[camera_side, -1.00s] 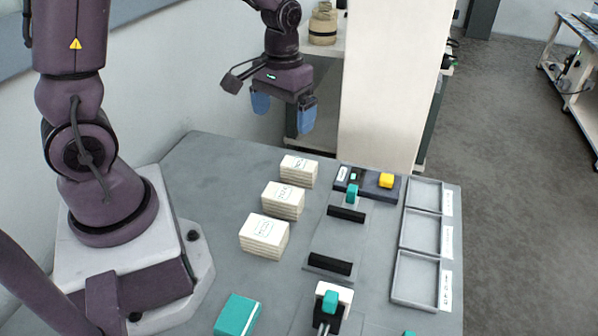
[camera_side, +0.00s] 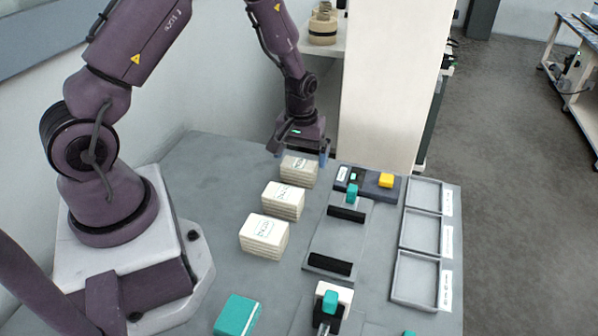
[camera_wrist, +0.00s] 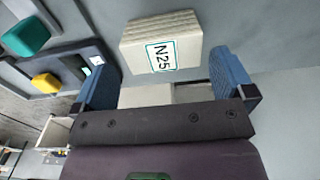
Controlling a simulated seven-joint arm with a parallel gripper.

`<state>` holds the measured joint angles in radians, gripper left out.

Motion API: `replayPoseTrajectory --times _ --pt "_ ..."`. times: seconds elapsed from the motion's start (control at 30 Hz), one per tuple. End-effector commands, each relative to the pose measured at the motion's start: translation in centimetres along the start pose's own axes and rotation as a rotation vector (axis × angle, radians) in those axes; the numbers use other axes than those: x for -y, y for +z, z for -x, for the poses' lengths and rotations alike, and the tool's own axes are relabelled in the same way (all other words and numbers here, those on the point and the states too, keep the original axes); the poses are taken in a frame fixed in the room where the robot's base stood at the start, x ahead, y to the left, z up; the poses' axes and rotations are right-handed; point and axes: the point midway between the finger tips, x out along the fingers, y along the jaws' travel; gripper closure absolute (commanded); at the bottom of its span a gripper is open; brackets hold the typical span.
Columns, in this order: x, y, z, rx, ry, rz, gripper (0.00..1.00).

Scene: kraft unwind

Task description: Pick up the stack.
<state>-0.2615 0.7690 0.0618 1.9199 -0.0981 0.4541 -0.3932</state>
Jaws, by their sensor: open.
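Three cream stacks of layered sheets with labels stand in a row on the grey table: a far stack (camera_side: 299,175), a middle stack (camera_side: 283,201) and a near stack (camera_side: 264,237). My gripper (camera_side: 300,160) is open, pointing down, at the far stack. No contact is visible.
Right of the stacks is a grey plate with black bars (camera_side: 329,266). A teal block (camera_side: 238,315) lies in front. A pale panel (camera_side: 390,90) rises behind.

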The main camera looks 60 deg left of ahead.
Motion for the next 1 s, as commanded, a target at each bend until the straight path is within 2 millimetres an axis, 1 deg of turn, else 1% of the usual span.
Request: replayPoseTrajectory --times 0.2,0.3,0.4,0.6,0.63,0.67,0.7,0.8,1.0 --pt "0.4 0.3 -3.3 0.006 -0.002 -0.001 0.0" --pt "0.3 0.3 -4.4 0.004 -0.001 -0.002 0.0" --pt "0.3 0.2 -5.0 0.002 -0.001 -0.002 0.0" --pt "0.3 0.2 -5.0 0.001 0.0 -0.002 0.0" --pt "0.3 0.2 -5.0 0.001 0.0 -0.002 0.02" --pt "0.3 0.2 -5.0 0.001 0.0 -0.002 0.09" --pt "0.3 0.2 -5.0 0.001 0.0 -0.002 0.18" --pt "0.3 0.2 -5.0 0.001 0.0 -0.002 0.39" --pt "0.3 0.2 -4.9 0.001 0.0 -0.002 0.39"
